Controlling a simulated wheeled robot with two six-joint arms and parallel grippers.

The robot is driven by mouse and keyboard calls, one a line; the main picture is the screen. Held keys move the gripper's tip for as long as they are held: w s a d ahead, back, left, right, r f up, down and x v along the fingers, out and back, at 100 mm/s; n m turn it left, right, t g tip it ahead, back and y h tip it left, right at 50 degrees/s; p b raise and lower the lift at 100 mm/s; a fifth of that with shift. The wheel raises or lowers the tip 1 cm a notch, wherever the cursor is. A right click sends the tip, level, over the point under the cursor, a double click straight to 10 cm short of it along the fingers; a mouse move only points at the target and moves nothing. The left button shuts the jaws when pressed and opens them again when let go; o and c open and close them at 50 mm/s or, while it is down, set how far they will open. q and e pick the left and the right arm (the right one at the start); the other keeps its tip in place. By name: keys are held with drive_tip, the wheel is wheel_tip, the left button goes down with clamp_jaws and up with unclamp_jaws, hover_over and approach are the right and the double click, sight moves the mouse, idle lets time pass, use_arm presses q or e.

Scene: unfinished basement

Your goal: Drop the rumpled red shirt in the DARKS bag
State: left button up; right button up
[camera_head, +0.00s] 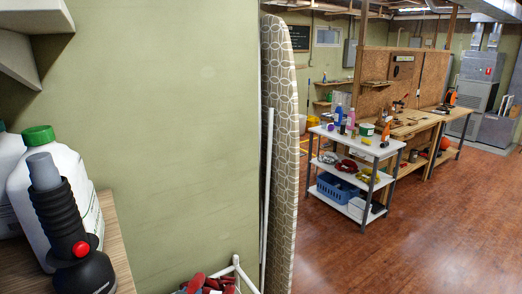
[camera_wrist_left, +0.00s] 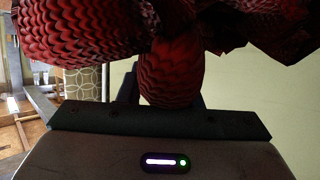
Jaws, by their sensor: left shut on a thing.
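The rumpled red shirt (camera_wrist_left: 170,75) has a dark scale-like pattern and fills the top of the left wrist view. My left gripper (camera_wrist_left: 166,98) is shut on it, with folds hanging around the dark fingers and hiding their tips. In the head view, red cloth (camera_head: 208,284) shows at the bottom edge, mostly cut off, beside a white tube frame (camera_head: 238,268). I cannot tell whether this cloth is the held shirt. No bag marked DARKS is visible. My right gripper is not in view.
A wooden shelf (camera_head: 122,240) at left holds white jugs with a green cap (camera_head: 38,135) and a black ribbed-neck device (camera_head: 65,215). A patterned ironing board (camera_head: 280,150) stands upright by the wall's end. A white cart (camera_head: 345,140) stands beyond. The wooden floor at right is clear.

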use_arm(q)
drive_tip(key=o, duration=1.2)
drive_tip(key=shift+w+a, duration=0.1)
drive_tip(key=shift+o, duration=0.2)
drive_tip(key=shift+s, duration=0.2)
drive_tip(key=shift+s, duration=0.2)
drive_tip(key=b+v, duration=0.2)
drive_tip(key=v, duration=0.8)
drive_tip(key=shift+r+b, duration=0.2)
drive_tip(key=shift+b, duration=0.15)
